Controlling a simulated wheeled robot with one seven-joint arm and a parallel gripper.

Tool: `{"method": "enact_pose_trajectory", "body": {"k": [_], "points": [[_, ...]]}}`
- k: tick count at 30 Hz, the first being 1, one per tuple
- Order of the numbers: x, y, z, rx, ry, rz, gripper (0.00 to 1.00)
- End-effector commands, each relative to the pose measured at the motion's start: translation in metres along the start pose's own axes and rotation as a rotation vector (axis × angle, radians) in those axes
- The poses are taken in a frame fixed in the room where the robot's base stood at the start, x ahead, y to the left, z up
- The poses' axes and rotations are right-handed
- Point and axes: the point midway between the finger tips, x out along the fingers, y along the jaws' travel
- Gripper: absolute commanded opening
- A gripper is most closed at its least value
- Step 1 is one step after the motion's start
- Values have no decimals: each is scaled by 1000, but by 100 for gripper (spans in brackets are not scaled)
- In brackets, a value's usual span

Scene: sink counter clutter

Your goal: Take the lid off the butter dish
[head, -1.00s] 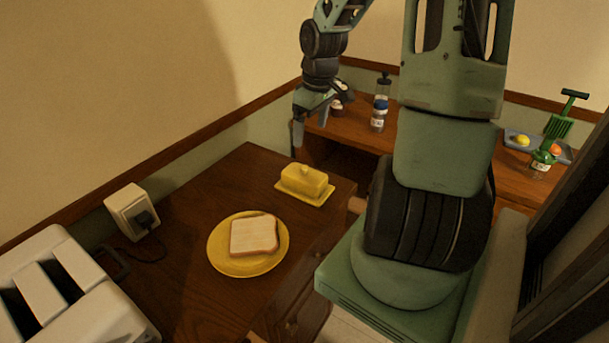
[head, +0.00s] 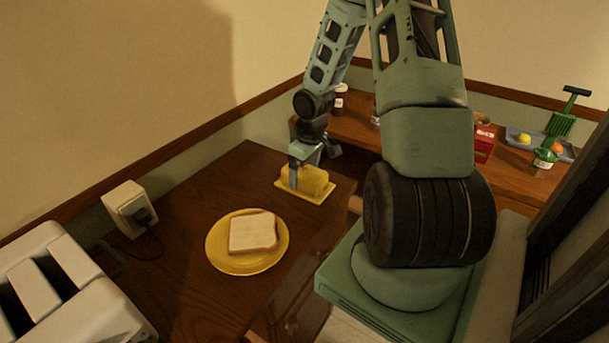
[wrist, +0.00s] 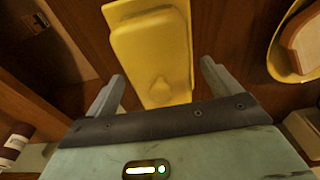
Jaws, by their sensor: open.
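The yellow butter dish (head: 320,198) stands on the brown wooden counter with its lid (head: 316,182) on. In the wrist view the lid (wrist: 150,55) and its small knob (wrist: 159,86) show between my fingers. My gripper (head: 305,170) is right at the dish and hides the knob and part of the lid in the head view. In the wrist view my gripper (wrist: 162,72) is open, with one finger on each side of the lid and gaps between fingers and lid. Whether the fingertips reach down beside the lid is unclear.
A yellow plate (head: 218,257) with a bread slice (head: 253,232) lies in front of the dish. A white toaster (head: 60,285) and wall socket (head: 128,208) are at the left. A red box (head: 485,144), jars and a tray (head: 520,139) stand on the back counter.

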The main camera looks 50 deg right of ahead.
Motion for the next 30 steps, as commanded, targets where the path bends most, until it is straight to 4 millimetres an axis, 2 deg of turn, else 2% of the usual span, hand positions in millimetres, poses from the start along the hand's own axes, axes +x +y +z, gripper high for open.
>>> {"method": "enact_pose_trajectory", "body": {"k": [3,10,11,15,16,25,30], "points": [[10,0,0,-1,-1,0,89],[11,0,0,0,0,1,89],[11,0,0,0,0,0,84],[10,0,0,0,0,0,45],[10,0,0,0,0,0,38],[8,0,0,0,1,1,38],[-14,2,-3,3,3,4,38]]}}
